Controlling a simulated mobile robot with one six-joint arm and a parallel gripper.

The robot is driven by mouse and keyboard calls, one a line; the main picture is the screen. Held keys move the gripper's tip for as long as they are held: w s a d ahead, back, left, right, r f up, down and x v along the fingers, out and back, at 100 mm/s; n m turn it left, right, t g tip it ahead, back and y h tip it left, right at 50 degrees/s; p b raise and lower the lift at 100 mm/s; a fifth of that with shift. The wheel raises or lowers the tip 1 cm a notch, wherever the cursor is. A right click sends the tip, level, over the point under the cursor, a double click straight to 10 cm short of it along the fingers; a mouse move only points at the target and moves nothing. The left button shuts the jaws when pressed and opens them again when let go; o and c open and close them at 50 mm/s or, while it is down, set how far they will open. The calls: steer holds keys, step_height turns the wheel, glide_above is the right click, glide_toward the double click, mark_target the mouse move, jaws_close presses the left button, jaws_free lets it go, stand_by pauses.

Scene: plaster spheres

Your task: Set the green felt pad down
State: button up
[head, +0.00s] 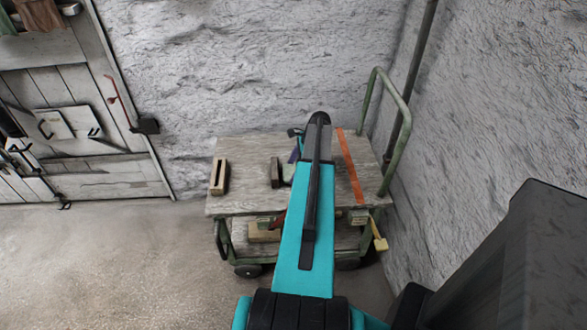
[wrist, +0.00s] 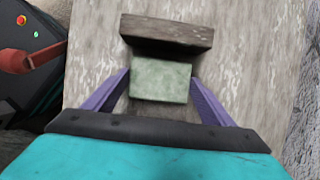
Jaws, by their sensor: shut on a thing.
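The green felt pad (wrist: 160,81) is a pale green block between the two purple fingers of my gripper (wrist: 161,88) in the wrist view. My gripper is shut on it. A dark wooden block (wrist: 166,32) lies just beyond the pad; I cannot tell whether they touch. In the head view my teal arm hides most of my gripper (head: 293,156), and a bit of the pad (head: 288,172) shows beside the dark block (head: 275,173). All are over the wooden top of a cart (head: 245,155). I cannot tell whether the pad rests on it.
A slotted wooden block (head: 219,177) stands at the cart's left edge. An orange strip (head: 350,165) crosses the right side, near the green handle (head: 397,165). Items lie on the lower shelf (head: 330,238). Rough walls stand behind and to the right. The left part of the top has bare room.

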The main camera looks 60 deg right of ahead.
steer(key=shift+f, duration=0.4)
steer(key=o, duration=1.1)
steer(key=shift+r, duration=0.1)
steer(key=shift+r+p, duration=1.3)
steer(key=shift+r, duration=0.65)
